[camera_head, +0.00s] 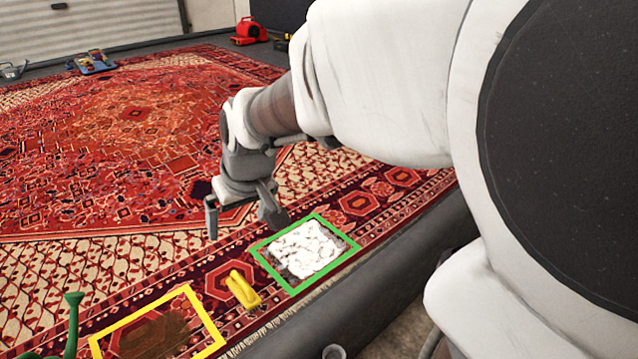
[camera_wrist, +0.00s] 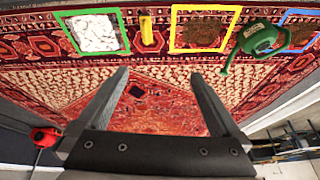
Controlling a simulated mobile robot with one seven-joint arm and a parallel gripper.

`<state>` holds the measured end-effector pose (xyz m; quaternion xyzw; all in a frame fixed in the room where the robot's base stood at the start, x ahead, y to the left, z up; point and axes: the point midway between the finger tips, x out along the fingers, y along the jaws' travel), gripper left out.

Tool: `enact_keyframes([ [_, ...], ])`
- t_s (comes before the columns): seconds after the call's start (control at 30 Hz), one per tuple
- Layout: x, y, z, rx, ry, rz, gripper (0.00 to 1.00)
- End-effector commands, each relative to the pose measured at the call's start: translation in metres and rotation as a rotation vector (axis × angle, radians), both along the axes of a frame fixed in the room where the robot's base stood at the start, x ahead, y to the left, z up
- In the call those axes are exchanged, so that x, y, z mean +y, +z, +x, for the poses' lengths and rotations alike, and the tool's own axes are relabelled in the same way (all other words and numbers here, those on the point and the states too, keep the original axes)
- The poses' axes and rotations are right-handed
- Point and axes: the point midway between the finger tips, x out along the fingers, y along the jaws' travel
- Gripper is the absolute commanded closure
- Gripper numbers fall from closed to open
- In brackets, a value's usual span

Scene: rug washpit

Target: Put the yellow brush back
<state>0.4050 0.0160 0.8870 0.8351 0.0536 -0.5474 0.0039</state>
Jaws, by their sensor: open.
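The yellow brush (camera_head: 243,289) lies on the patterned rug between a green square frame (camera_head: 270,270) and a yellow square frame (camera_head: 118,325). It also shows at the top of the wrist view (camera_wrist: 147,30), between the same two frames. The green frame holds white foam, and the yellow frame holds a brown stain. My gripper (camera_head: 243,225) is open and empty above the rug, beyond the brush in the head view. In the wrist view, the open fingers (camera_wrist: 160,74) have only rug between them, and the brush is apart from them.
A green watering can (camera_wrist: 262,38) stands between the yellow frame and a blue frame (camera_wrist: 303,14). A blue tray with small items (camera_head: 93,64) lies at the far left of the rug. A red machine (camera_head: 249,31) stands beyond the rug. A dark raised edge (camera_head: 345,312) borders the near side.

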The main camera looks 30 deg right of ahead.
Motion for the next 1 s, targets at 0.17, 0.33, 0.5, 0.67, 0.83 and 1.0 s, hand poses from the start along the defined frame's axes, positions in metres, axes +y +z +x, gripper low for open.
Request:
enact_keyframes([
  [0.17,-0.002,0.042,-0.054,-0.073,-0.017,-0.014,0.00],
  [0.33,-0.008,0.047,-0.102,-0.079,-0.048,-0.028,0.00],
  [0.5,-0.013,0.045,-0.138,-0.081,-0.077,-0.040,0.00],
  [0.67,-0.016,0.042,-0.155,-0.081,-0.093,-0.049,0.00],
  [0.83,-0.017,0.041,-0.159,-0.080,-0.097,-0.049,0.00],
  [1.0,-0.016,0.041,-0.158,-0.080,-0.097,-0.049,0.00],
])
